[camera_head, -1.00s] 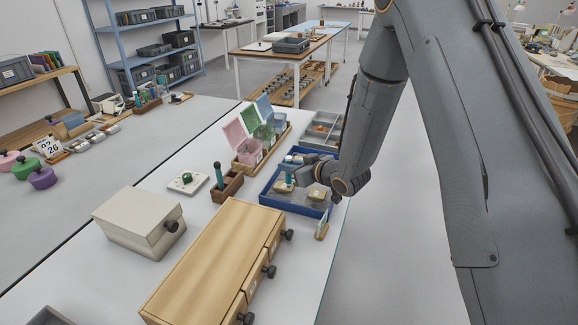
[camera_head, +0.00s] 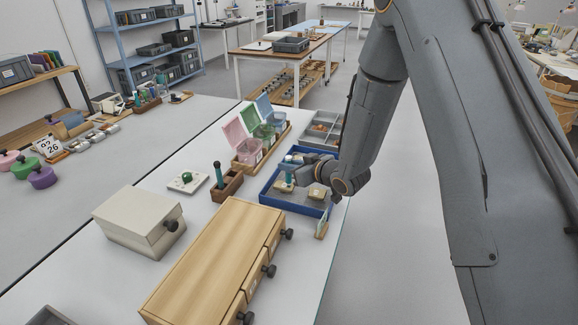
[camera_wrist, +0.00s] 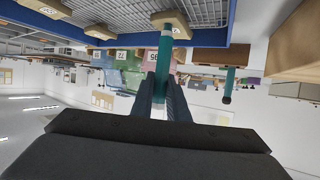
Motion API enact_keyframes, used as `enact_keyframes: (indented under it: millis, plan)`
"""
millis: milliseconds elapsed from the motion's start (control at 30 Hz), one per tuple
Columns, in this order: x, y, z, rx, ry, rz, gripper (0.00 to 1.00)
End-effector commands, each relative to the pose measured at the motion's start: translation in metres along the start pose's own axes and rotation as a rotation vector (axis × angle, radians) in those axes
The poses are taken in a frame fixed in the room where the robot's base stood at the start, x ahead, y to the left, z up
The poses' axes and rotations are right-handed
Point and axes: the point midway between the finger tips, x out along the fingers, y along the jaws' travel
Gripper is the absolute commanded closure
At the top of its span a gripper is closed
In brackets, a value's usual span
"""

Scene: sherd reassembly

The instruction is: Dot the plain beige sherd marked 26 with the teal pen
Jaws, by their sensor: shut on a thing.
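My gripper (camera_wrist: 160,88) is shut on the teal pen (camera_wrist: 163,65), which also shows in the head view (camera_head: 289,178). The pen's far end overlaps a plain beige sherd (camera_wrist: 178,17) in the wrist view; I cannot tell whether it touches. In the head view that sherd (camera_head: 282,187) seems to lie in the blue tray (camera_head: 286,206), under the pen. Another beige sherd (camera_head: 317,193) lies to its right, partly under my gripper. No number on any sherd is readable, so I cannot tell which is 26.
A wooden rack (camera_head: 229,186) with a teal-topped upright item stands left of the tray. Open pink, green and blue boxes (camera_head: 236,135) stand behind it. A wooden drawer cabinet (camera_head: 215,255) and a cream box (camera_head: 139,220) are nearer. A grey tray (camera_head: 322,128) lies beyond.

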Motion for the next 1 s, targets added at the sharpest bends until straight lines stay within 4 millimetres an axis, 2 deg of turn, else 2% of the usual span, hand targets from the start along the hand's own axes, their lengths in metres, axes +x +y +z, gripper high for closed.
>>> enact_keyframes:
  millis: [233,1000]
  plan:
    - [-0.003,-0.001,-0.005,0.001,-0.002,-0.001,1.00]
    - [-0.024,0.000,-0.058,0.000,0.000,0.000,1.00]
